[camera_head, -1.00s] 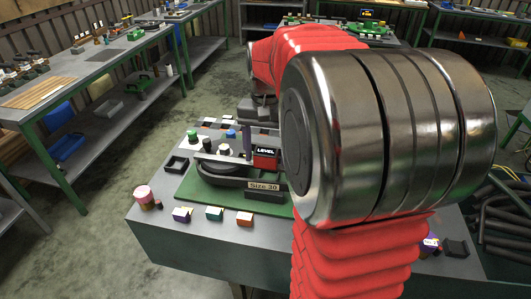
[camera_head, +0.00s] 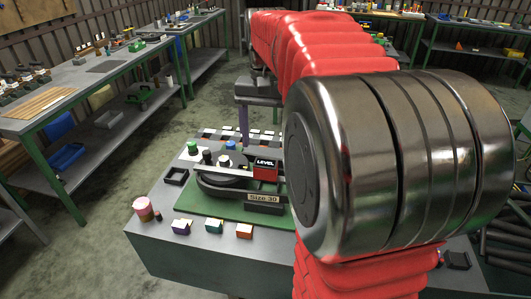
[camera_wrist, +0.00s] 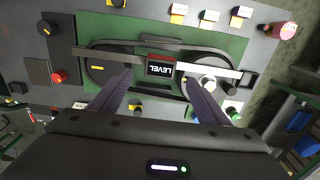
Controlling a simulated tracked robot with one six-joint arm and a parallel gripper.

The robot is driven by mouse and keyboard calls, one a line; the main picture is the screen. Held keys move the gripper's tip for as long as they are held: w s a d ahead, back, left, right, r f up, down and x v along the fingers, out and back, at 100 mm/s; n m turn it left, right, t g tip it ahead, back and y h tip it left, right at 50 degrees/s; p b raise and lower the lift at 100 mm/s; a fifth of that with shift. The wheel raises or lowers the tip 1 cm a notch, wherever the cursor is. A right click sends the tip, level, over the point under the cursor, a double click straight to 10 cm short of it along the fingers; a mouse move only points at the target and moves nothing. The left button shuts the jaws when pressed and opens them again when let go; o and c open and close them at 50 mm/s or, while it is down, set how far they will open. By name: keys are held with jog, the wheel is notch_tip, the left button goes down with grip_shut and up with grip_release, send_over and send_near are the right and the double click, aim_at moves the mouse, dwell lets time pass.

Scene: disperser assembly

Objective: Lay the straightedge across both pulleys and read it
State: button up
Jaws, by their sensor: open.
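A dark belt loops around the pulleys on a green base (camera_head: 230,212) labelled Size 30. In the head view my arm hides the right end. My gripper (camera_wrist: 160,75) is open and empty, its fingers apart above the LEVEL block; a purple finger (camera_head: 243,122) shows in the head view.
Purple, teal and orange blocks (camera_head: 214,226) line the table's front, with a pink jar (camera_head: 143,208) at the left corner. A black open tray (camera_head: 176,177) and green, black and blue knobs stand around the base. Other benches (camera_head: 100,70) are farther off.

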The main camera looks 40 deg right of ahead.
notch_tip(320, 180, up, 5)
dwell(0.3)
jog(key=shift+w, duration=0.1)
dwell(0.9)
jog(key=shift+n+t, duration=0.4)
jog(key=shift+n, duration=0.4)
jog(key=f, duration=0.2)
jog(key=w+f, duration=0.1)
jog(key=f, duration=0.1)
jog(key=shift+d, duration=0.15)
jog(key=s+a+f+n+t, duration=0.2)
jog(key=s+a+f+n, duration=0.2)
jog(key=a, duration=0.6)
jog(key=s+a+f+n+t, duration=0.2)
jog(key=s+a+f+n, duration=0.1)
jog(key=s+a, duration=0.6)
jog(key=shift+s+a+f+n+t, duration=0.2)
jog(key=shift+a+f+n+t, duration=0.3)
jog(key=shift+a, duration=0.65)
